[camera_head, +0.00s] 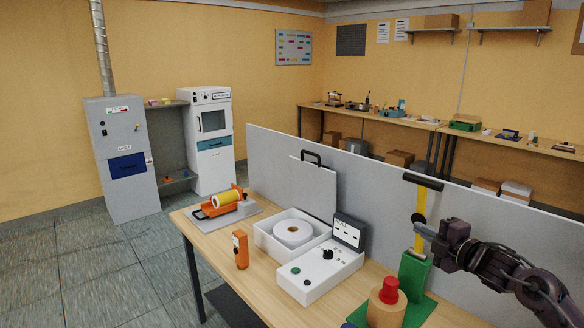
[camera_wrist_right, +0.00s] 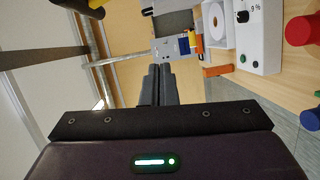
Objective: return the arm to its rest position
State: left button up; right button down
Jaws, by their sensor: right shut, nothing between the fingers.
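My right gripper (camera_head: 421,224) comes in from the right in the head view, above the right part of the table. Its fingertips are beside the yellow upright of a green-based stand (camera_head: 414,275); I cannot tell whether they touch it. In the right wrist view the two dark fingers of my right gripper (camera_wrist_right: 160,70) are together with nothing between them. My left gripper is not in view.
The wooden table (camera_head: 278,270) holds a white box with a roll (camera_head: 293,230), a control unit (camera_head: 318,270), an orange device (camera_head: 240,249), a yellow roll on an orange holder (camera_head: 217,205) and a red-topped cylinder (camera_head: 387,305). A grey partition (camera_head: 375,195) stands behind.

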jog(key=s+a+f+m+g+h, duration=0.2)
jog(key=s+a+f+m, duration=0.3)
jog(key=s+a+f, duration=0.3)
jog(key=s+a+f+m+g+h, duration=0.2)
jog(key=s+a+f+m, duration=0.35)
jog(key=f, duration=0.45)
jog(key=s+a+f+m+g+h, duration=0.15)
jog(key=s+m+g, duration=0.25)
jog(key=s, duration=0.8)
jog(key=s+f+m+g, duration=0.2)
jog(key=s+m+g, duration=0.25)
jog(key=s, duration=0.75)
notch_tip(320, 180, down, 32)
jog(key=s+b, duration=0.2)
jog(key=s+d+f+g+b, duration=0.1)
jog(key=s+f, duration=0.9)
jog(key=s+d+f+g+b, duration=0.1)
jog(key=s+d+f, duration=0.1)
jog(key=s+f, duration=0.8)
jog(key=shift+d+f, duration=0.25)
